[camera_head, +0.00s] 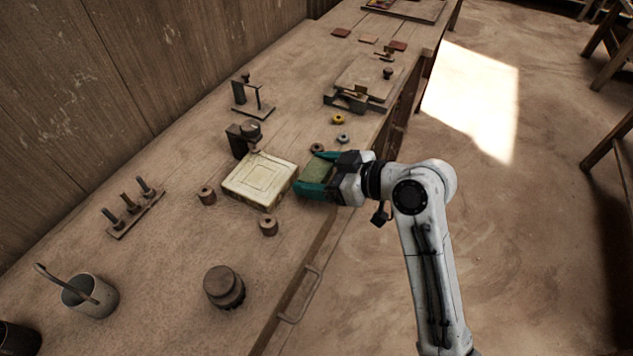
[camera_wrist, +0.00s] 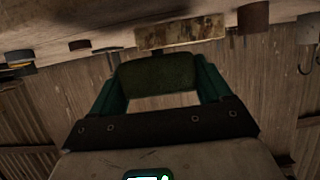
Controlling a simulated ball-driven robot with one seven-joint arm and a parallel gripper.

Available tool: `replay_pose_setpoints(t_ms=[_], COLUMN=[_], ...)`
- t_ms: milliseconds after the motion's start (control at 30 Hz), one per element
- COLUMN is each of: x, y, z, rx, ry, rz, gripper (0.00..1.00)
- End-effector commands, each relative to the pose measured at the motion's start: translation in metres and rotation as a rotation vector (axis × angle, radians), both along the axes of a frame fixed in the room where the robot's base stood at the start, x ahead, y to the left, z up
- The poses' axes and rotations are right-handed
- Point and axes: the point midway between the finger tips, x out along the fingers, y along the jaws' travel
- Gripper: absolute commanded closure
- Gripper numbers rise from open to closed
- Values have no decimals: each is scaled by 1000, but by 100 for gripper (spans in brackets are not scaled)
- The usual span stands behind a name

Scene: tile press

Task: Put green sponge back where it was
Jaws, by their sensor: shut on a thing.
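The green sponge (camera_head: 317,170) is held between the teal fingers of my gripper (camera_head: 314,176), at the front edge of the bench just right of a pale square tile block. The sponge also shows in the wrist view (camera_wrist: 157,75), spanning the space between the two fingers (camera_wrist: 158,84). My gripper is shut on it. In the wrist view the bench top appears along the upper edge, with the sponge apart from it. The sponge's far side is hidden.
The pale square block (camera_head: 259,180) lies left of my gripper. Small round weights (camera_head: 268,226) and rings (camera_head: 342,138) lie nearby. A press-like stand (camera_head: 243,138) stands behind. A metal cup (camera_head: 90,295) and dark round weight (camera_head: 224,287) stand toward the front. Bare bench lies between them.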

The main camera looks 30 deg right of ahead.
Motion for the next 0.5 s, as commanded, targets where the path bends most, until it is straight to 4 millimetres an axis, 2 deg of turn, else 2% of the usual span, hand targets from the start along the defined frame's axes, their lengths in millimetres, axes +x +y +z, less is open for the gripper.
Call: replay_pose_setpoints(t_ms=[100, 300, 500], x=[6, 4, 4], y=[0, 0, 0], z=[-9, -34, -36], rx=[0, 0, 0], ry=[2, 3, 0], rz=[1, -1, 0], gripper=[51, 51, 51])
